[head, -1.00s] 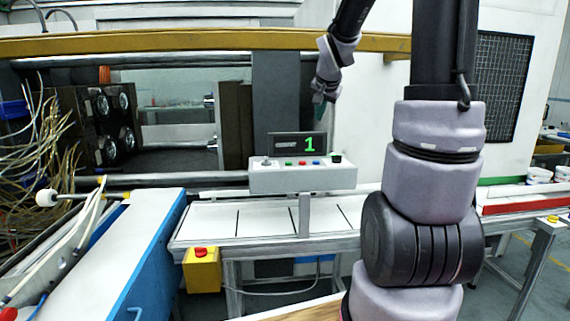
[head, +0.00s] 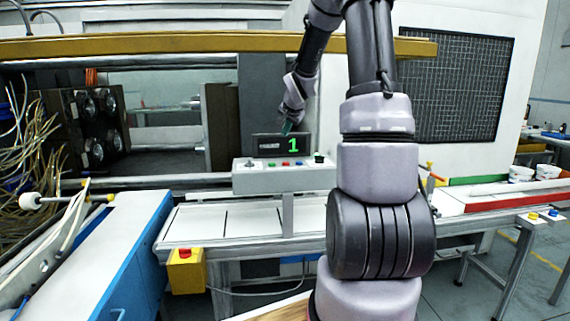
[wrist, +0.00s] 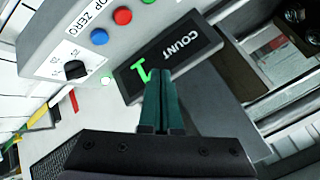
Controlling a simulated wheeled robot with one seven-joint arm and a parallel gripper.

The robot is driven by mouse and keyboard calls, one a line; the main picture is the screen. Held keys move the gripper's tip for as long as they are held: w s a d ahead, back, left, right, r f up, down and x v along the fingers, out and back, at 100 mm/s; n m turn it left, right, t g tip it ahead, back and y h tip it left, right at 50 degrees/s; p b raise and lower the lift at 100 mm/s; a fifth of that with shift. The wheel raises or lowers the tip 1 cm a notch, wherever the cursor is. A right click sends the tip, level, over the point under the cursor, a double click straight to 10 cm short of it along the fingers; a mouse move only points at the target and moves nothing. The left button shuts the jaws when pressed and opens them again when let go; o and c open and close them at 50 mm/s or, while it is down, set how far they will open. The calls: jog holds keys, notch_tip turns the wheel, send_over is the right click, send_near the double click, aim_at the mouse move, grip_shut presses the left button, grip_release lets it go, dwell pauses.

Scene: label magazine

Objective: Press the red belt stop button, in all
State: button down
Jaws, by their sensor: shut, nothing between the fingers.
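The grey control box (head: 262,181) stands on a post over the belt, with a green, a red (head: 285,163) and a blue button and a black knob on top. In the wrist view the red button (wrist: 123,16) is at the top, beside the blue one, with partly cut-off lettering "OP ZERO". A second red button (head: 185,253) sits on a yellow box under the belt's left end. My gripper (head: 287,127) is shut and empty, above and behind the control box. In the wrist view its green fingertips (wrist: 160,73) overlap the count display, apart from the red button.
The count display (head: 268,146) reads 1 behind the buttons. The white belt (head: 254,222) runs below the box and looks empty where visible. A yellow beam (head: 160,43) crosses above.

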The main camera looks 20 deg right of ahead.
aim_at(286, 164)
jog(key=shift+f, duration=4.2)
jog(key=shift+f, duration=0.4)
jog(key=shift+f, duration=0.55)
jog(key=shift+r, duration=0.95)
jog(key=shift+r, duration=2.55)
